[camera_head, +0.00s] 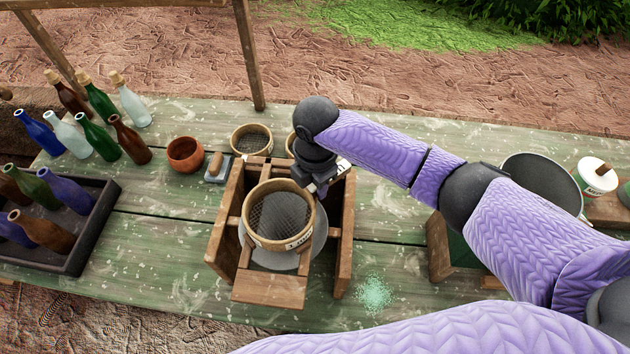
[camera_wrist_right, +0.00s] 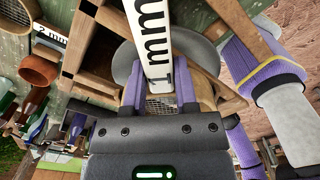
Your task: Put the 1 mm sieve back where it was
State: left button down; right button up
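The 1 mm sieve (camera_head: 280,240), a round wood-rimmed mesh, is over the wooden stand (camera_head: 270,290), above a grey round pan (camera_head: 318,240). I cannot tell whether it touches the stand's rails. My right gripper (camera_head: 318,188) is at its right rim. In the right wrist view, the purple fingers (camera_wrist_right: 158,88) are closed in around the white "1 mm" label (camera_wrist_right: 152,45), with mesh showing between them. The gripper appears shut on the sieve; the contact is partly hidden. My left gripper is not in view.
Another sieve (camera_head: 251,140) stands behind the stand, with a further one partly hidden by my arm. A clay bowl (camera_head: 185,154) and a brush (camera_head: 217,167) are left of them. Bottles and a dark crate (camera_head: 95,228) fill the left. Green grains (camera_head: 374,293) lie at front right.

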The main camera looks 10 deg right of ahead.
jog(key=o, duration=0.4)
notch_tip(320, 180, up, 12)
jog(key=p, duration=0.1)
jog(key=shift+p, duration=0.3)
